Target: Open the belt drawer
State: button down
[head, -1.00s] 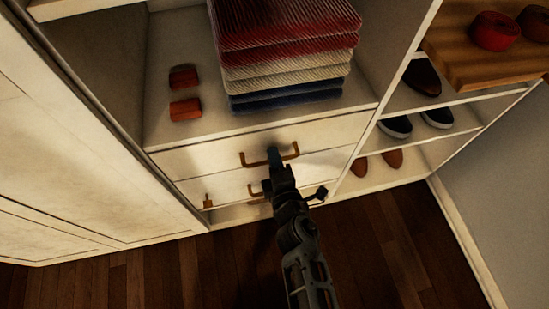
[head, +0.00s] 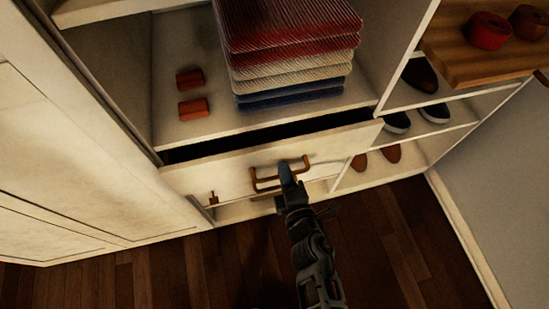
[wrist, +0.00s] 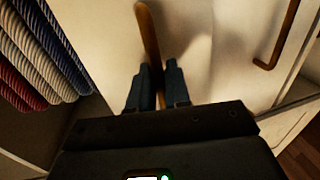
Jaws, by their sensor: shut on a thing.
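The upper drawer (head: 225,173) below the folded clothes stands partly open, with a dark gap behind its cream front. Its brown bar handle (head: 265,182) is in the grip of my gripper (head: 288,172), which reaches up from the lower right. In the wrist view the handle (wrist: 148,35) runs between the two dark fingers of my gripper (wrist: 158,78), which are shut on it. The inside of the drawer is too dark to make out, so its contents are hidden.
Folded clothes (head: 290,50) and two red rolled items (head: 192,107) lie on the shelf above. Shoes (head: 397,122) stand on shelves to the right, below a wooden tray (head: 465,62) with rolled belts (head: 488,30). A second handle (wrist: 283,40) shows in the wrist view. Wooden floor in front is clear.

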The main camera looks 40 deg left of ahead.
jog(key=f+p+v, duration=0.1)
jog(key=f+v, duration=0.1)
jog(key=v, duration=0.9)
jog(key=s+f+v, duration=0.1)
jog(key=f+v, duration=0.1)
jog(key=v, duration=1)
jog(key=shift+d+f+p, duration=0.4)
jog(key=shift+d, duration=0.05)
jog(key=c, duration=1.3)
grip_release()
jog(key=shift+c, duration=0.2)
jog(key=v, duration=0.8)
jog(key=shift+b, duration=0.45)
jog(key=shift+a, duration=0.1)
